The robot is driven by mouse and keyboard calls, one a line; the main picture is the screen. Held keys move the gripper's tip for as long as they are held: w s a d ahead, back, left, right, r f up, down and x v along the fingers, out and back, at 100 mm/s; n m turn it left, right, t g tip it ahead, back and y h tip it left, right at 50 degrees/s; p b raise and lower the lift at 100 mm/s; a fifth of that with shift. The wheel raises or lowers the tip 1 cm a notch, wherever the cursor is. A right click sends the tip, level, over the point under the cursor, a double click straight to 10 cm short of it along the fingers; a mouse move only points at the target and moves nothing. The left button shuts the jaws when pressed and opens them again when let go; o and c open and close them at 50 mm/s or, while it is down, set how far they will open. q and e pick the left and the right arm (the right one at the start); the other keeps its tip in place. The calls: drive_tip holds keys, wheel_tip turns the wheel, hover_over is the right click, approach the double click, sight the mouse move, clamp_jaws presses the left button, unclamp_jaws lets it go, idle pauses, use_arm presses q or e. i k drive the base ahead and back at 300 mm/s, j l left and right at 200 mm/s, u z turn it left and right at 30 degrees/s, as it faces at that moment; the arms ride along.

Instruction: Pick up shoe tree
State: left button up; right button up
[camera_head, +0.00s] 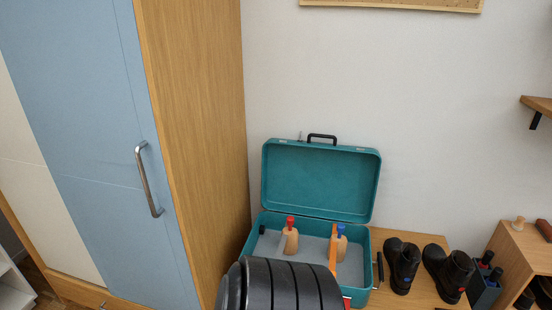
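An open teal case (264,222) stands low against the wall, its lid raised. Inside it are two wooden shoe trees, upright and apart: one with a red knob (290,240) at left, one with a blue knob (341,243) at right. An orange upright strip stands just left of the blue-knobbed one and partly covers it. A black ribbed part, which looks like my own arm, covers the front of the case and the lower part of the red-knobbed shoe tree. No gripper fingers show in this view.
A tall cabinet (196,120) with a blue door and metal handle stands close at left. Black shoes (402,266) sit on the wooden surface (432,300) right of the case. A wooden shelf unit (520,250) with small items is farther right.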

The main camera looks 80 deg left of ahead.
sight(292, 246)
drive_tip(key=u, duration=2.65)
